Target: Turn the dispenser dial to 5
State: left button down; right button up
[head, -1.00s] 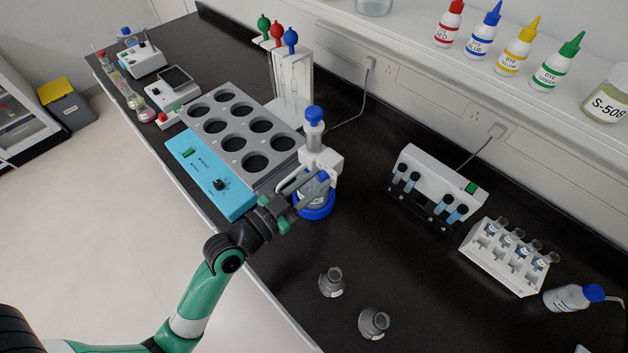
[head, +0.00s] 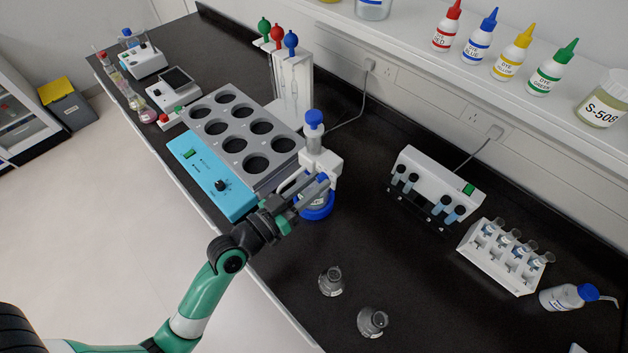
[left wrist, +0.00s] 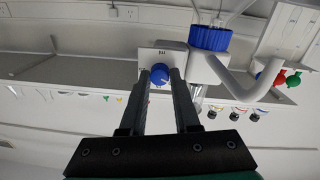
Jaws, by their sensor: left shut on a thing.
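The dispenser (head: 325,165) has a white body, a blue cap on top and a blue ring at its base; it stands upright on the black bench. Its blue dial (left wrist: 159,73) shows in the left wrist view on the white front face, under a small dark mark. My left gripper (head: 318,186) reaches it from the left and partly hides it in the head view. In the left wrist view the two dark fingers of my left gripper (left wrist: 160,80) sit on either side of the dial, shut on it. Any scale numbers are too small to read. My right gripper is not in view.
A grey rack with round wells (head: 240,135) and its blue control panel (head: 210,178) stand left of the dispenser. Pipettes on a stand (head: 290,95) are behind it. Two small flasks (head: 331,281) stand in front. The bench right of the dispenser is partly clear.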

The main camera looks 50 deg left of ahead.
pick_arm(q)
jog(key=n+p, duration=0.1)
jog(key=n, duration=0.3)
jog(key=shift+n, duration=0.4)
dwell(0.4)
jog(key=c, duration=0.9)
grip_release()
jog(key=shift+s+f, duration=0.1)
jog(key=s+b, duration=0.1)
jog(key=s, duration=0.2)
jog(key=s+b, duration=0.1)
jog(key=s, duration=0.3)
jog(key=s+b, duration=0.1)
jog(key=s, duration=0.3)
jog(key=shift+s+d+f+b, duration=0.1)
jog(key=shift+s+d+b, duration=0.1)
jog(key=shift+d+b, duration=0.15)
